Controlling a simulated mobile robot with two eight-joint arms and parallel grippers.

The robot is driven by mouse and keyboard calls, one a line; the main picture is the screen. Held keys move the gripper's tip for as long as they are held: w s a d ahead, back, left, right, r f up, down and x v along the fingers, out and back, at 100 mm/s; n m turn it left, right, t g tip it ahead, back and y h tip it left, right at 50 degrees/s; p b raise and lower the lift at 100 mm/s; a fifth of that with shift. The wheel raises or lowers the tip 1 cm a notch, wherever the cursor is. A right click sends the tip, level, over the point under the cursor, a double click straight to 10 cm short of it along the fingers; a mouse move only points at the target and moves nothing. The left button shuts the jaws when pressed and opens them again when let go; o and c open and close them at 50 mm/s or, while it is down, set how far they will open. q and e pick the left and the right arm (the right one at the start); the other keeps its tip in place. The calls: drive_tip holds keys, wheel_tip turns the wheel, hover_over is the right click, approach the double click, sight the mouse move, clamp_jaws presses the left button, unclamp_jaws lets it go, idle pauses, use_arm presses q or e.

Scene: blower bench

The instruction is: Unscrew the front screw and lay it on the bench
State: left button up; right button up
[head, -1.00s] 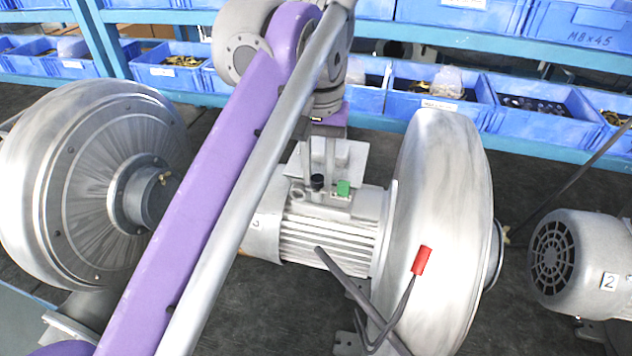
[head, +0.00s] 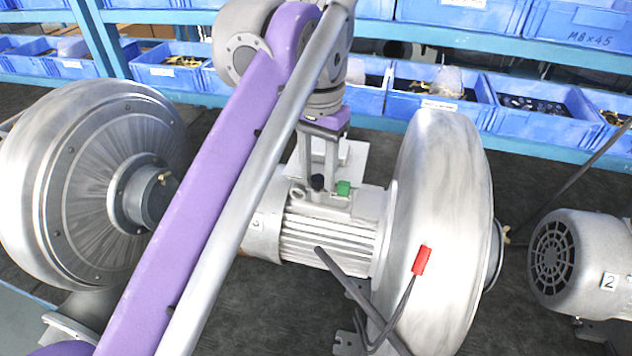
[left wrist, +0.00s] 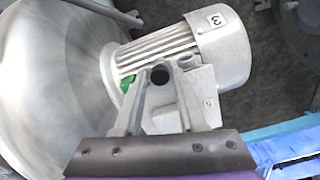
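A small black-headed screw (head: 318,183) stands on top of the terminal box of the middle motor (head: 325,240), beside a green block (head: 343,188). My left gripper (head: 318,186) points down over this box, with one finger on each side of the black head. The fingers look apart; I cannot tell whether they touch the head. In the left wrist view, the black head (left wrist: 160,75) shows near the tips of my left gripper (left wrist: 153,78), and the green block (left wrist: 127,83) lies to the left. My right gripper is not in view.
The middle blower's round housing (head: 440,230) stands right of the motor, with a red-tipped lead (head: 422,260) in front. Other blowers stand left (head: 80,190) and right (head: 570,260). Blue bins (head: 440,100) line the back.

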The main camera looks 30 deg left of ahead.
use_arm(q)
drive_tip(key=m, duration=1.5)
drive_tip(key=shift+m, duration=0.3)
drive_tip(key=m, duration=0.5)
drive_tip(key=shift+s, duration=0.1)
